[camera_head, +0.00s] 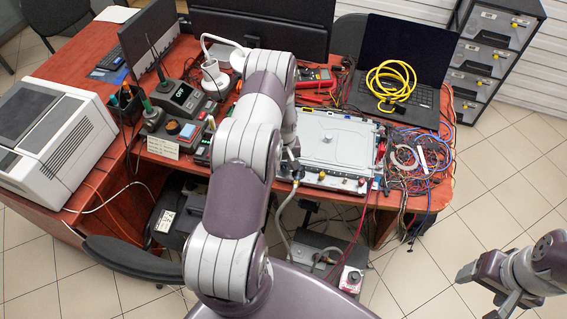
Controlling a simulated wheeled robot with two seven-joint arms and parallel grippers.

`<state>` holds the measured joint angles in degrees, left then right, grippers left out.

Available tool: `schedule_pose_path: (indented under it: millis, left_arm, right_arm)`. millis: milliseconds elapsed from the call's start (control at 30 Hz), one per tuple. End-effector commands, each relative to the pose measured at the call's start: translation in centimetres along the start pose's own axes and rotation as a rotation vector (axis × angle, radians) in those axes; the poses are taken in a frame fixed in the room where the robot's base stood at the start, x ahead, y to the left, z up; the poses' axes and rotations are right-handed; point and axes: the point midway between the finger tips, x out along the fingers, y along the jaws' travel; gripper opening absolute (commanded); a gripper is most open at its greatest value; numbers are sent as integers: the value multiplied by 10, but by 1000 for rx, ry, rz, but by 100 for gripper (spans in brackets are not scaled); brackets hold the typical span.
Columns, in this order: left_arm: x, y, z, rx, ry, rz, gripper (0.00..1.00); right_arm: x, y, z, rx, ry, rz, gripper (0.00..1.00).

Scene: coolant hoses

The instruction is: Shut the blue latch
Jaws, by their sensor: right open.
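A flat silver unit (340,140) with coolant fittings lies on the red desk. A small blue part (376,184) shows at its front right corner; it is too small to tell whether it is the latch or whether it is open. My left gripper (291,166) is at the unit's front left edge, largely hidden by my own arm, so its jaws cannot be made out. My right gripper (480,293) is open and empty, over the floor at the lower right, well away from the unit.
A tangle of coloured wires (418,160) lies right of the unit. A laptop (408,65) with a coiled yellow cable (391,82) stands behind. A red multimeter (315,77) and a soldering station (182,97) are also on the desk.

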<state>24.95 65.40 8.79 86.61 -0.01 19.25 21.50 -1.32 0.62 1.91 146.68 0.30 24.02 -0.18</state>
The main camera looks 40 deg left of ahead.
Motion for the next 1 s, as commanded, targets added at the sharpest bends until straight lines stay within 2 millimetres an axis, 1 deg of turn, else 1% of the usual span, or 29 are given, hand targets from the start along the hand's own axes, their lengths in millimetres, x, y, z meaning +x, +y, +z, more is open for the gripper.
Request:
schedule_pose_path:
  millis: [167,267,367,500,600,700,833,1000]
  left_arm:
    - [0,0,0,0,1,0,32]
    - [-9,0,0,0,2,1,32]
    - [-34,1,-1,0,4,2,32]
    - [-76,0,0,0,2,1,32]
    - [-100,0,0,0,2,1,32]
    - [-117,0,0,0,1,1,32]
    - [-127,0,0,0,1,0,32]
    - [-127,0,0,0,1,0,32]
  right_arm:
    - [0,0,0,0,0,0,71]
    - [-7,0,-1,0,0,0,71]
    - [-25,0,-3,0,0,0,71]
    - [-54,0,-6,0,0,0,71]
    - [-70,0,-8,0,0,0,71]
    - [-81,0,-10,0,0,0,71]
    - [-86,0,-10,0,0,0,71]
    - [-85,0,-10,0,0,0,71]
